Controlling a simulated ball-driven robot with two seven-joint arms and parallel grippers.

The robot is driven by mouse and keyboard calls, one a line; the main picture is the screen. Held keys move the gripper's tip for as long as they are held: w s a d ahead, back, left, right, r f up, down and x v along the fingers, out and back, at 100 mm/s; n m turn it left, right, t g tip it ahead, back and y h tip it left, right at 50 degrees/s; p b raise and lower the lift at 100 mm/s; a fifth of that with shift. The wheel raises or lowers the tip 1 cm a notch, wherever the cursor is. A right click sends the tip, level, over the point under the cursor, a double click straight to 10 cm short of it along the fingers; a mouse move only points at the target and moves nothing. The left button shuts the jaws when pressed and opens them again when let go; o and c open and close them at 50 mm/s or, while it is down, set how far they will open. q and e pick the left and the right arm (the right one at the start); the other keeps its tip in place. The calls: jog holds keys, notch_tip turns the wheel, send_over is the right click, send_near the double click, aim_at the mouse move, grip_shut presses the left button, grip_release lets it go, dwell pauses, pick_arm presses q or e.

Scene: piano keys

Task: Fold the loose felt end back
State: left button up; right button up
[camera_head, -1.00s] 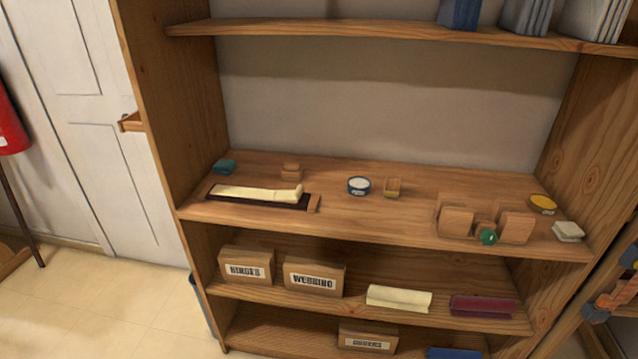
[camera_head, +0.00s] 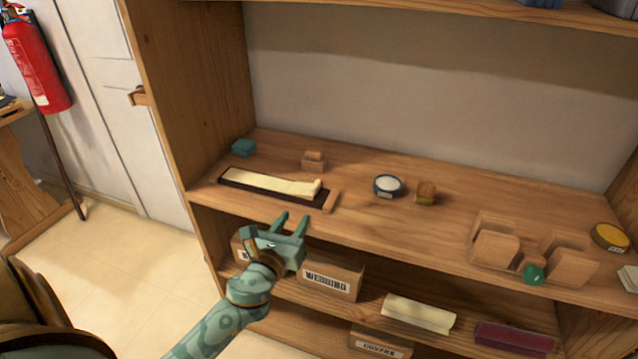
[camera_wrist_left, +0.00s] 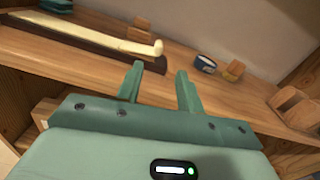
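A cream felt strip (camera_head: 265,182) lies along a dark narrow board (camera_head: 232,182) on the middle shelf, at the left. Its right end is curled up into a small roll (camera_head: 312,189) near a wooden end block (camera_head: 331,200). The strip (camera_wrist_left: 100,35) and its raised end (camera_wrist_left: 153,46) also show in the left wrist view. My left gripper (camera_head: 292,224) is open and empty in front of the shelf edge, a little below and in front of the strip's right end. Its two fingers (camera_wrist_left: 158,82) point toward the shelf in the wrist view. My right gripper is not in view.
A teal block (camera_head: 244,147), a small wooden block (camera_head: 314,161), a round tin (camera_head: 388,186) and a small wooden box (camera_head: 425,193) stand on the shelf. Larger wooden blocks (camera_head: 494,249) are at the right. Labelled boxes (camera_head: 330,279) sit on the shelf below.

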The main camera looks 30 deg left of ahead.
aim_at(312, 190)
pick_arm(q)
jog(key=b+x, duration=0.1)
jog(key=x, duration=1.2)
jog(key=shift+w+a+f+b, duration=0.15)
jog(key=shift+f+b, duration=0.1)
jog(key=shift+b, duration=0.15)
jog(key=shift+w+a+r, duration=0.1)
jog(key=shift+w+a, duration=0.05)
jog(key=shift+w, duration=0.5)
grip_shut()
